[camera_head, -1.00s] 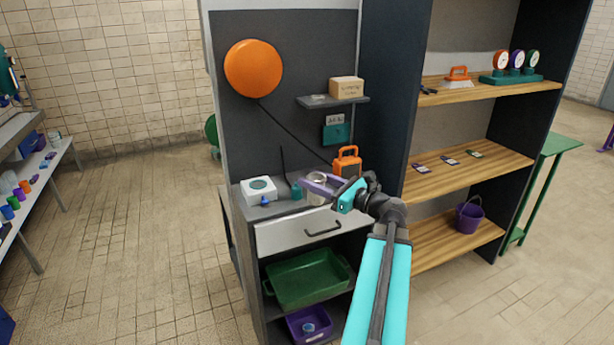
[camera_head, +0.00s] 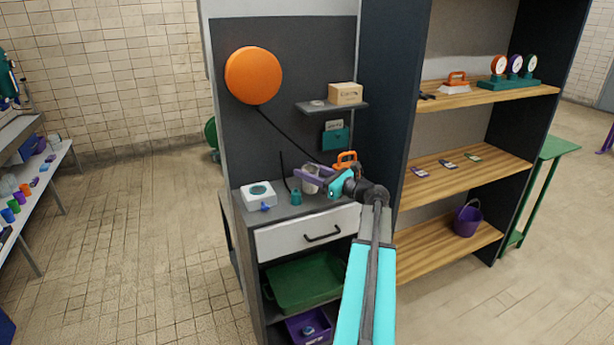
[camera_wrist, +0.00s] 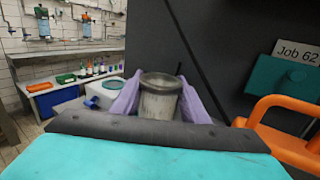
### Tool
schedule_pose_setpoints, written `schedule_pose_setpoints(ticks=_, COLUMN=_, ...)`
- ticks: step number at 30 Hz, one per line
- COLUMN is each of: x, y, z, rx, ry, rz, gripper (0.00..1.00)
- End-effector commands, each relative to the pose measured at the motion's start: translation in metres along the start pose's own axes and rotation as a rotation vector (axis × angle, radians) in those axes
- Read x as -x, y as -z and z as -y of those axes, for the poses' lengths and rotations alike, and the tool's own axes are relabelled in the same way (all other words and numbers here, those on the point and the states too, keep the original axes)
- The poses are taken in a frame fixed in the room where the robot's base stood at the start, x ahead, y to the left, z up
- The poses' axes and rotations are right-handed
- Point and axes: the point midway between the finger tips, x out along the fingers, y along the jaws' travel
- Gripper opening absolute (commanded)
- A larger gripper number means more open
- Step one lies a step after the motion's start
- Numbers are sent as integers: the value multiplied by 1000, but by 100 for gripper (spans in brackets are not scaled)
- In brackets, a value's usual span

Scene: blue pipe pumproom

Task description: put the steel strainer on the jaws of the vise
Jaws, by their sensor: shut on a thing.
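The steel strainer (camera_head: 311,183) is a grey metal cup shape, held upright at the tip of my arm just over the grey cabinet top. In the wrist view the strainer (camera_wrist: 160,98) stands between the two purple fingers of my gripper (camera_wrist: 160,103), one on each side. In the head view my gripper (camera_head: 310,176) is shut on it. The strainer's lower part is hidden in the wrist view by my gripper's body. I cannot make out the vise in either view.
A white box with a round teal top (camera_head: 258,194), a small teal bottle (camera_head: 296,197) and an orange-framed object (camera_head: 346,159) stand on the cabinet top near the strainer. A small shelf (camera_head: 331,107) juts out above. Open floor (camera_head: 150,220) lies to the left.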

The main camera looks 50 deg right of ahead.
Motion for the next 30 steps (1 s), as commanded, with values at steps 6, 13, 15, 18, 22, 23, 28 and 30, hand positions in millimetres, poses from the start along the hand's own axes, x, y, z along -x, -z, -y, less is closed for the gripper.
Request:
schedule_pose_setpoints(ticks=6, x=-17, y=2, z=20, rx=-1, ry=1, rz=0, gripper=12)
schedule_pose_setpoints(ticks=13, x=-23, y=4, z=26, rx=-1, ry=1, rz=0, gripper=12)
schedule_pose_setpoints(ticks=15, x=-23, y=4, z=26, rx=-1, ry=1, rz=0, gripper=12)
schedule_pose_setpoints(ticks=18, x=-23, y=4, z=25, rx=-1, ry=1, rz=0, gripper=12)
schedule_pose_setpoints(ticks=22, x=-23, y=4, z=25, rx=-1, ry=1, rz=0, gripper=12)
schedule_pose_setpoints(ticks=23, x=-23, y=5, z=25, rx=-1, ry=1, rz=0, gripper=12)
schedule_pose_setpoints(ticks=28, x=-22, y=14, z=26, rx=-1, ry=1, rz=-1, gripper=12)
schedule_pose_setpoints(ticks=30, x=-22, y=20, z=26, rx=-2, ry=1, rz=-1, gripper=12)
